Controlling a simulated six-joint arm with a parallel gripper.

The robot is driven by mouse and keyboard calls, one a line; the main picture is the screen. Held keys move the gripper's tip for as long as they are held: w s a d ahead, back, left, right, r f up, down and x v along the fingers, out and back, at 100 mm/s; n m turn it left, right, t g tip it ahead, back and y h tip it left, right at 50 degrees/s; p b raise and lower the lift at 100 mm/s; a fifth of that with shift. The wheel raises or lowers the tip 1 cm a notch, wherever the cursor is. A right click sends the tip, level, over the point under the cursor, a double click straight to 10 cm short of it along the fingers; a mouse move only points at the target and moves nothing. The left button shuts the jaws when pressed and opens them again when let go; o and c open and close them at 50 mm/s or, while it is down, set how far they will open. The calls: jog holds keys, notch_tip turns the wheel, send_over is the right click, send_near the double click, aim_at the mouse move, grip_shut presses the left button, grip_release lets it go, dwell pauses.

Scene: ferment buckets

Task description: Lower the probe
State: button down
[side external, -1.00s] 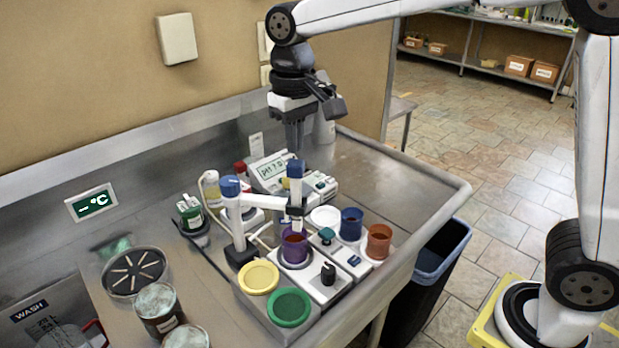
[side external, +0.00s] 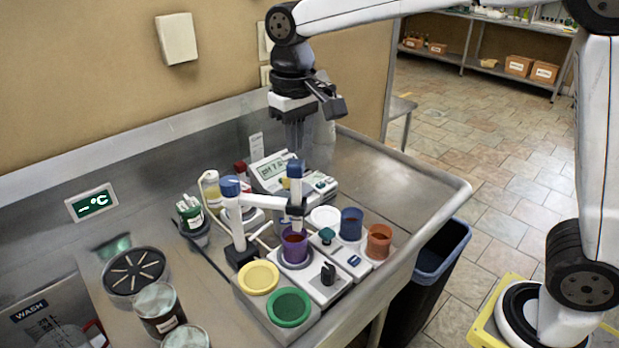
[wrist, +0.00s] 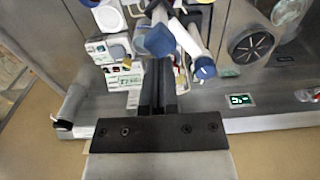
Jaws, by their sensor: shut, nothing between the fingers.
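The probe (side external: 296,185) is an upright stick with a blue cap, held by a white jointed holder arm (side external: 236,215) with a blue knob. Its lower part is above or inside a purple beaker (side external: 294,247); the beaker wall hides where its tip ends. My gripper (side external: 295,150) points down with its fingers shut and empty, directly over the blue cap. I cannot tell whether the fingertips touch the cap. In the wrist view, the shut fingers (wrist: 158,64) reach to the blue cap (wrist: 160,40).
A meter with a display (side external: 272,168) stands behind the probe. Blue (side external: 351,224) and orange (side external: 378,241) beakers stand to the right. Yellow (side external: 258,277) and green (side external: 288,307) discs lie in front. The steel counter (side external: 385,180) is clear at right.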

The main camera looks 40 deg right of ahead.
aim_at(295, 162)
jog(key=shift+f, duration=3.75)
jog(key=shift+r, duration=2.55)
